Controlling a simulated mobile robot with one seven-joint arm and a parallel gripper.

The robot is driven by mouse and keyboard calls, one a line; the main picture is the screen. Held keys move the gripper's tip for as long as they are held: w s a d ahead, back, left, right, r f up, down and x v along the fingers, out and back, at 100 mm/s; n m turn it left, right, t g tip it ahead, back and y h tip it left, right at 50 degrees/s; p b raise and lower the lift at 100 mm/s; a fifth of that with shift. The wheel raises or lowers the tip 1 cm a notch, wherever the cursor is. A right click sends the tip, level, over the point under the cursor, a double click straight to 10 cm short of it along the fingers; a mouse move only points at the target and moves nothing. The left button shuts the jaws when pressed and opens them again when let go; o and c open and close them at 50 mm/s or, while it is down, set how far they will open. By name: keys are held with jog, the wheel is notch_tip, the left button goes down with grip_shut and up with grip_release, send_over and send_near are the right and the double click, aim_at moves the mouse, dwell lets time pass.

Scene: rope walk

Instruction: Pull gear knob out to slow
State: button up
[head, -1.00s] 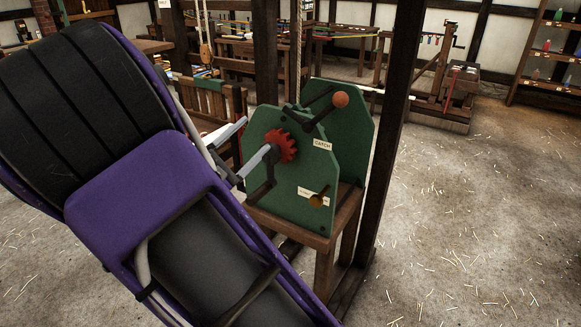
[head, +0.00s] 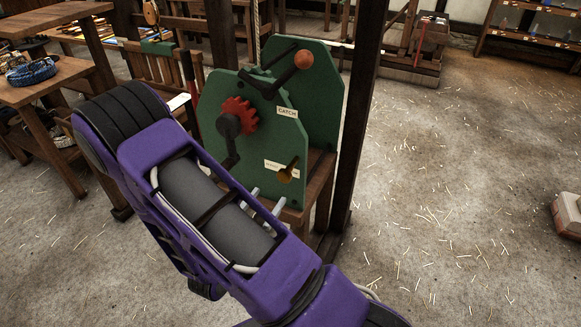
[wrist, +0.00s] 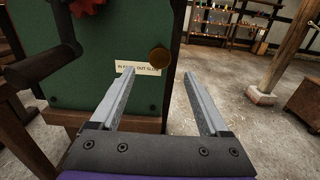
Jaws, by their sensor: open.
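The brass gear knob (head: 287,170) sticks out of the lower front of the green winch plate (head: 225,170), beside a small white label. It also shows in the wrist view (wrist: 159,58), with the label (wrist: 138,68) to its left, partly covered by the knob. My gripper (wrist: 158,83) is open and empty. In the wrist view its two grey fingers point toward the plate, and the knob appears between and just beyond their tips. The fingers do not visibly touch it. In the head view the gripper is mostly hidden behind my purple arm; grey finger parts (head: 265,205) show below the knob.
A red gear (head: 238,115) and a dark crank (head: 230,140) sit left of the knob. A catch lever with an orange ball (head: 303,60) is above. A dark post (head: 362,110) stands close on the right. The floor to the right is mostly open.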

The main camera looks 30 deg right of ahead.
aim_at(289, 166)
jog(key=x, duration=1.3)
jog(key=shift+w+d, duration=0.15)
jog(key=shift+d, duration=0.05)
jog(key=shift+c, duration=0.2)
grip_shut()
